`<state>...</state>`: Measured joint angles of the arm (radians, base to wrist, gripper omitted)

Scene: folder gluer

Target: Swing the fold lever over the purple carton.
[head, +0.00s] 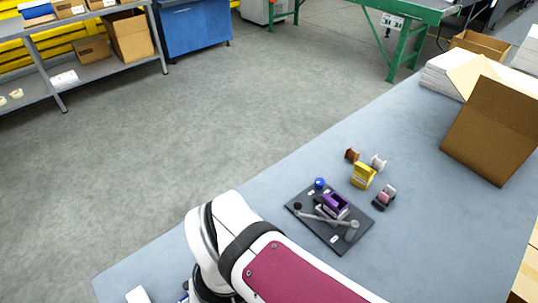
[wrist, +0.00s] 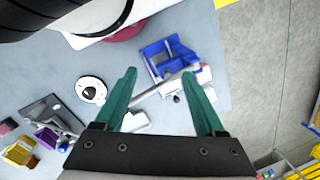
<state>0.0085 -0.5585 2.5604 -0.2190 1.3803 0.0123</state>
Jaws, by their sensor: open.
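The purple carton (head: 335,204) stands on a dark base plate (head: 322,238) on the grey-blue table. The fold lever (head: 325,217), a grey bar with a dark knob at its left end, lies across the near side of the carton; a grey round post stands at its right end. In the wrist view the carton (wrist: 45,138) and plate (wrist: 38,108) are at the lower left. My gripper (wrist: 160,74) has teal fingers spread apart with nothing held, well away from the lever. In the head view my arm hides the gripper.
A yellow box (head: 363,175), several spools and a blue knob (head: 319,183) are close around the plate. An open cardboard box (head: 495,128) stands farther right. In the wrist view a blue holder (wrist: 160,68) and a white disc (wrist: 91,90) lie on the table near the fingers.

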